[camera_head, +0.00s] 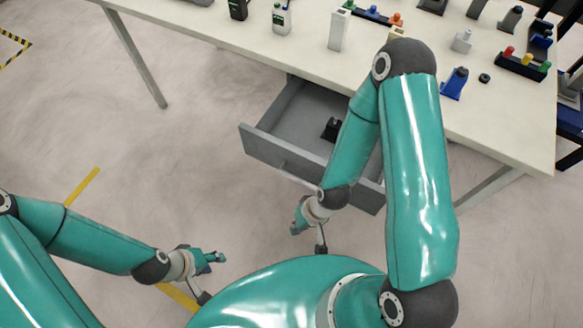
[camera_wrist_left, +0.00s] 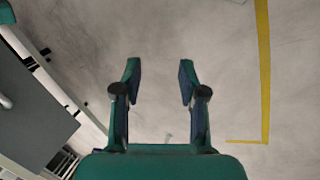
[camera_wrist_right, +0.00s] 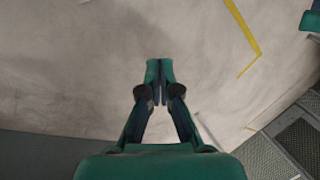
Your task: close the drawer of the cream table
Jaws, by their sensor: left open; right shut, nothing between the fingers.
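The cream table (camera_head: 290,62) stands at the back in the head view. Its grey drawer (camera_head: 263,147) is pulled out toward me, with a small dark object (camera_head: 331,129) inside. A handle (camera_head: 298,178) shows on the drawer front, partly hidden by my right arm, which crosses over the drawer. My right gripper (camera_head: 308,239) is shut and empty, in front of the drawer front and apart from it; it also shows in the right wrist view (camera_wrist_right: 159,72). My left gripper (camera_head: 213,274) is open and empty over the floor, left of the drawer; its spread fingers show in the left wrist view (camera_wrist_left: 159,75).
Bottles (camera_head: 281,18), a white box (camera_head: 339,30), a blue object (camera_head: 455,82) and a dark holder with coloured knobs (camera_head: 522,66) stand on the tabletop. A table leg (camera_head: 140,60) is at the left. The floor left of the drawer is clear, with yellow tape (camera_head: 82,186).

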